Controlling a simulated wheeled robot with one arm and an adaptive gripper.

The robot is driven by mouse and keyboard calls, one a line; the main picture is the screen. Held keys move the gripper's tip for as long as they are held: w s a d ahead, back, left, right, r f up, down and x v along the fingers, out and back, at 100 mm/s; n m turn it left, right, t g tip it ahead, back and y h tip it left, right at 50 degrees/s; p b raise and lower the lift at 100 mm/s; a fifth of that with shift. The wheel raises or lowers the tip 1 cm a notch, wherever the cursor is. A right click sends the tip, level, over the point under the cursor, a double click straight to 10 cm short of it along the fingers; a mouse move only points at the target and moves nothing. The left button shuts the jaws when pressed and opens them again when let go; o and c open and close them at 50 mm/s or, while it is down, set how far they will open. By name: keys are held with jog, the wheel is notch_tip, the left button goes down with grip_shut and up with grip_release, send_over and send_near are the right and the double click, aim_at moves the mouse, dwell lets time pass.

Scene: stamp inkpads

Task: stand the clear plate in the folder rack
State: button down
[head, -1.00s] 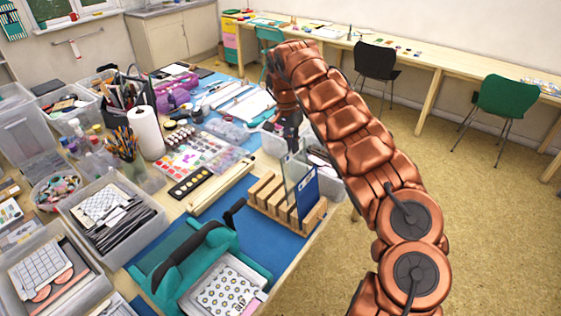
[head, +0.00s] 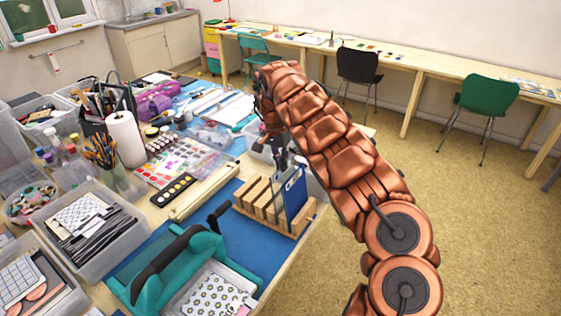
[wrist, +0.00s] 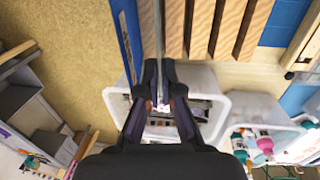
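The clear plate (wrist: 158,45) shows edge-on in the wrist view as a thin upright strip between my gripper's two fingers (wrist: 159,88). In the head view the plate is faint, just left of the blue panel. The wooden folder rack (wrist: 230,25) has several slats with gaps between them. In the wrist view the plate lines up with a gap beside the blue panel (wrist: 124,40). My gripper (head: 281,158) is shut on the plate's edge at the rack's far side. In the head view the rack (head: 258,206) stands on the blue mat; how deep the plate sits is hidden.
A teal device with a black handle (head: 165,262) stands in front of the rack. A clear bin (wrist: 185,88) lies behind the rack, under my gripper. A paint palette (head: 172,190) and a paper roll (head: 125,140) are to the left.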

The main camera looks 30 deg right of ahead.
jog(key=shift+f, duration=0.3)
jog(key=c, duration=1.2)
grip_release()
jog(key=shift+c, duration=0.2)
jog(key=shift+r, duration=0.1)
jog(key=shift+w+a+r+p, duration=0.15)
jog(key=shift+r+p, duration=0.45)
jog(key=shift+r, duration=0.6)
jog(key=shift+w+r+p, duration=0.1)
jog(key=shift+r+p, duration=0.5)
jog(key=shift+r, duration=0.55)
